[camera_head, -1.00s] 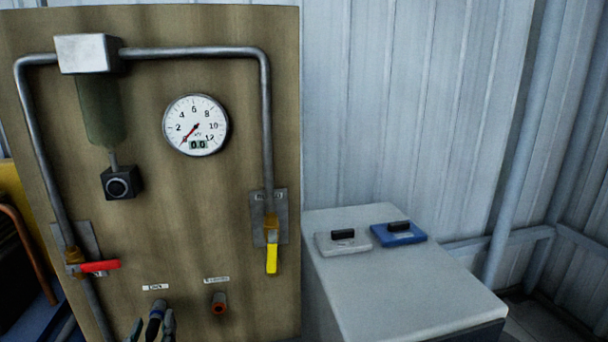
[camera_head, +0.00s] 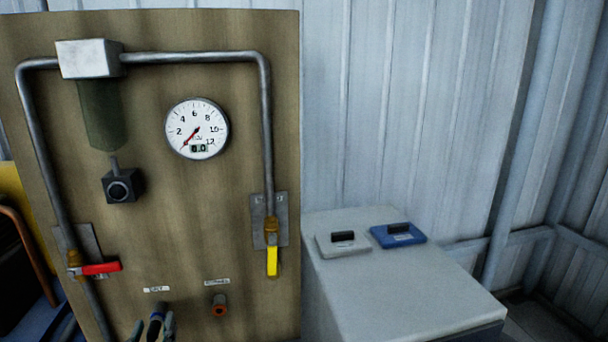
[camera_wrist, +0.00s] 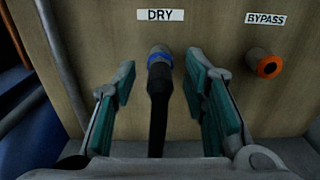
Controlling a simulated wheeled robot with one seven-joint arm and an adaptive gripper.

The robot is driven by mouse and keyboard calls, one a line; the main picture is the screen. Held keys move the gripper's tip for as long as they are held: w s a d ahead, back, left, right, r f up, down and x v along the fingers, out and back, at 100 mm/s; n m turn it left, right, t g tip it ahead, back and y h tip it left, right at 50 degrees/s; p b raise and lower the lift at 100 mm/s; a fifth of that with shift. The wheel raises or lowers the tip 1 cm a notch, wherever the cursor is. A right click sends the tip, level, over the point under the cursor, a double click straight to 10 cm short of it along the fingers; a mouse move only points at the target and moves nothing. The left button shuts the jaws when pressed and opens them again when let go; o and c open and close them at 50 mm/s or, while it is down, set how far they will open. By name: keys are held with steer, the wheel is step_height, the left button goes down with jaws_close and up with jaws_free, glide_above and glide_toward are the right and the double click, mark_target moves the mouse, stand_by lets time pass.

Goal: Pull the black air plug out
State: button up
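The black air plug (camera_wrist: 159,80) sits under the DRY label in the wrist view, at a grey fitting with a blue ring, and a black hose runs down from it. In the head view the blue-ringed fitting (camera_head: 157,315) shows at the bottom edge. My gripper (camera_wrist: 160,88) is open, with one green-padded finger on each side of the plug and hose. A gap shows on both sides, so neither pad visibly touches. My fingers (camera_head: 152,329) also show at the bottom of the head view.
An orange-ringed BYPASS socket (camera_wrist: 268,65) is right of the plug, empty. On the board are a red-handled valve (camera_head: 101,268), a yellow-handled valve (camera_head: 272,261) and a gauge (camera_head: 197,129) with its needle near zero. A grey cabinet (camera_head: 390,290) stands right.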

jaws_close()
steer(key=shift+s, duration=0.1)
steer(key=shift+p+v, duration=0.85)
steer(key=shift+v, duration=2.05)
